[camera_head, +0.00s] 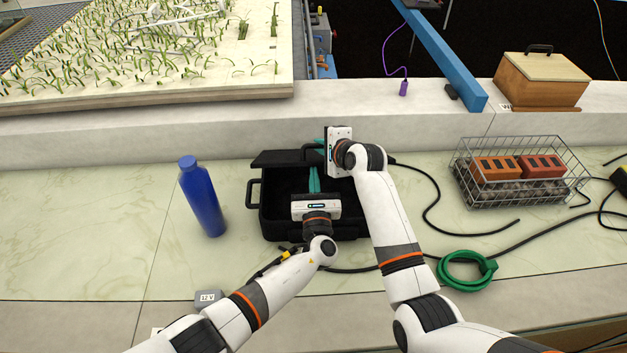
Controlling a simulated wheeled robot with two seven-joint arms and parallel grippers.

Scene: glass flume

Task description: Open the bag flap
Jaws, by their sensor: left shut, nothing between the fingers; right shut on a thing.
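The black bag (268,217) sits on the pale worktop with its dark inside showing from above. Its flap (273,159) is raised at the back edge, and a black handle shows at the flap's middle. My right gripper (318,146) is at the back of the bag, its teal fingers shut on the flap at the handle; the exact contact is partly hidden by the gripper body. My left gripper (314,172) is shut and empty, its teal fingers pointing away over the bag's opening. My wrists and gripper bodies hide the bag's right part and some of its front.
A blue bottle (202,197) stands close to the bag's left. A wire basket (519,172) with bricks and a green hose coil (466,270) are at right, with black cables between. A small grey 12 V block (208,297) lies at front left.

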